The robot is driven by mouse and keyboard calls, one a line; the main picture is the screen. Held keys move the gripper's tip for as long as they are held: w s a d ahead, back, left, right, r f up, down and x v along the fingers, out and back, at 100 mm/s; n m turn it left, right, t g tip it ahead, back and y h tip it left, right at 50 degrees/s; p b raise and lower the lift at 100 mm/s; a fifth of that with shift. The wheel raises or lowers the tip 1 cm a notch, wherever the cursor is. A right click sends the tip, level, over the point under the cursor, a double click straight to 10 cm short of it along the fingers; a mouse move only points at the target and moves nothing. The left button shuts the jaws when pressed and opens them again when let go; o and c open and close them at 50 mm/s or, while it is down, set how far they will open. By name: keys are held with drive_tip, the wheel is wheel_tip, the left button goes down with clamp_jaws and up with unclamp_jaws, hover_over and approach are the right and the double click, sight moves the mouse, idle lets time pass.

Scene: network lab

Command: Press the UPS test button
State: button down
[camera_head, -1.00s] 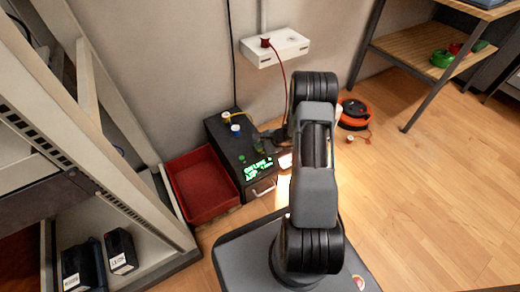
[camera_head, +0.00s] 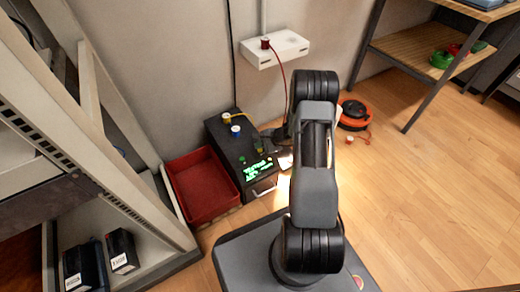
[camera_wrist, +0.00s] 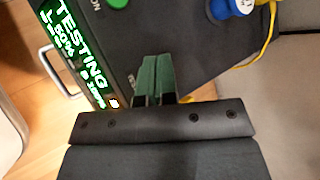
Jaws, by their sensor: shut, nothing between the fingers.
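The UPS is a black box (camera_head: 228,150) on the floor. Its lit green display (camera_head: 260,170) is on the end nearer me. In the wrist view the display (camera_wrist: 75,50) reads "TESTING" with smaller lines below. A green button (camera_wrist: 118,3) marked "ON" is on the UPS top, at the picture's upper edge. My gripper (camera_wrist: 156,60) is shut and empty, its green fingertips over the UPS top beside a partly covered label. The test button itself is not visible; the fingers may hide it. I cannot tell whether the tips touch the surface.
A blue-capped plug (camera_head: 235,130) and a yellow one (camera_head: 226,117) stand on the UPS top. A red tray (camera_head: 205,188) lies left of it, beside a metal rack (camera_head: 125,155). A white wall box (camera_head: 280,48) has a red cable. An orange reel (camera_head: 354,113) is right.

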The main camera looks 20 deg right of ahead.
idle(0.3)
drive_tip(key=shift+r+p, duration=1.6)
drive_tip(key=shift+r, duration=0.9)
drive_tip(key=shift+r, duration=0.1)
drive_tip(key=s+a+r+n+g+p, duration=0.15)
drive_tip(key=r+p, duration=0.25)
drive_tip(key=r, duration=0.4)
drive_tip(key=w+a+r+n+p, duration=0.1)
drive_tip(key=a+r+n+p, duration=0.2)
drive_tip(key=r, duration=0.4)
wheel_tip(320, 180, up, 20)
drive_tip(key=f+n+g+p, duration=0.15)
drive_tip(key=n+p, duration=0.25)
drive_tip(key=p, duration=0.7)
hover_over(260, 151)
drive_tip(key=s+a, duration=0.6)
drive_tip(key=a, duration=0.3)
drive_tip(key=r, duration=0.1)
drive_tip(key=s+r+n+h+p, duration=0.2)
drive_tip(key=s+r+p, duration=0.3)
drive_tip(key=r, duration=0.5)
drive_tip(key=s+a+r+n+h+p, duration=0.1)
drive_tip(key=s+r+n+p, duration=0.3)
drive_tip(key=r+p, duration=0.4)
drive_tip(key=s+r+n+h+p, duration=0.3)
drive_tip(key=s+r+p, duration=0.3)
drive_tip(key=r, duration=0.7)
drive_tip(key=shift+s+a+h+p, duration=0.3)
drive_tip(key=shift+h+p, duration=0.1)
drive_tip(key=shift+p, duration=0.3)
